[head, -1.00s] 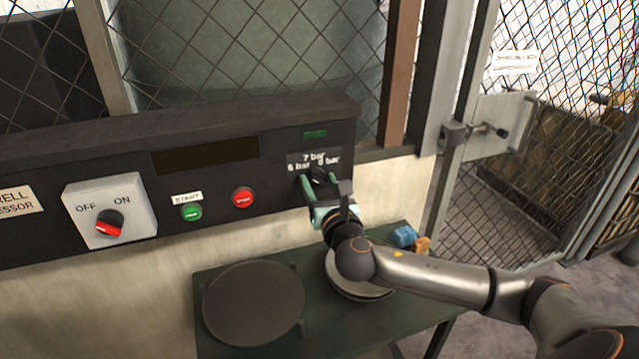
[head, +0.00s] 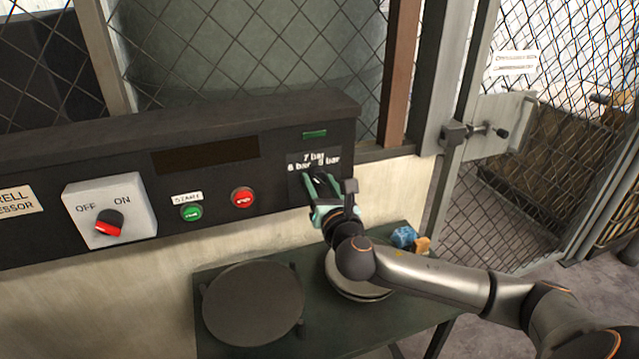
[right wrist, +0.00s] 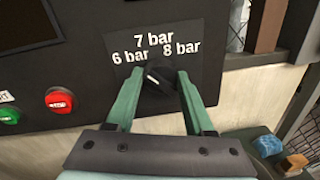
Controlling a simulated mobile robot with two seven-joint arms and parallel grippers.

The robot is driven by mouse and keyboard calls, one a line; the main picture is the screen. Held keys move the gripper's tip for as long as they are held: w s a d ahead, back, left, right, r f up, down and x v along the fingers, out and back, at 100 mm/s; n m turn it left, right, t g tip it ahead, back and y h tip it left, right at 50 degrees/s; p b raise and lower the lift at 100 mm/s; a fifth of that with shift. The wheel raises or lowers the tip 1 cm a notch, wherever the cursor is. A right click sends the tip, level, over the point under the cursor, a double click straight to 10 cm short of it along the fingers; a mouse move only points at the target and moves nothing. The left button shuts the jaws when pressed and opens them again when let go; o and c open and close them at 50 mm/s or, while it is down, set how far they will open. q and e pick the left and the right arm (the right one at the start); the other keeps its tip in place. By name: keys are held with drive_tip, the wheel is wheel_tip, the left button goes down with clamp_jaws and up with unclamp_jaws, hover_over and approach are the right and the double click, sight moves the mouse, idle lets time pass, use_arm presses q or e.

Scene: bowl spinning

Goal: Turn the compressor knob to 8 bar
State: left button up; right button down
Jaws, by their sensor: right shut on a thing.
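The compressor knob (right wrist: 155,79) is black and round with a short white mark. In the right wrist view it sits below the labels "6 bar", "7 bar" and "8 bar" (right wrist: 155,48). Its white mark appears to slant up and left, toward the "6 bar" side. My right gripper (head: 319,181) is at the knob panel (head: 296,183) in the head view, and its green fingers hide most of the knob there. In the right wrist view the right gripper (right wrist: 157,84) has one finger on each side of the knob, shut on it. My left gripper is not in view.
Left of the knob are a red button (head: 243,197), a green start button (head: 191,212) and an OFF/ON switch (head: 110,224). Below stands a dark green table (head: 315,329) with round plates. Blue (head: 404,236) and orange (head: 422,245) blocks lie near its right end.

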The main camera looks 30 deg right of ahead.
drive_tip(key=m, duration=0.5)
drive_tip(key=shift+y, duration=0.3)
drive_tip(key=m, duration=0.4)
drive_tip(key=shift+d, duration=0.1)
drive_tip(key=m, duration=0.4)
drive_tip(key=shift+f+m+y, duration=0.1)
drive_tip(key=shift+m+y, duration=0.2)
drive_tip(key=shift+y, duration=0.1)
drive_tip(key=shift+d+m, duration=0.1)
drive_tip(key=shift+m, duration=1.8)
drive_tip(key=shift+c, duration=1.4)
unclamp_jaws()
drive_tip(key=shift+s, duration=0.1)
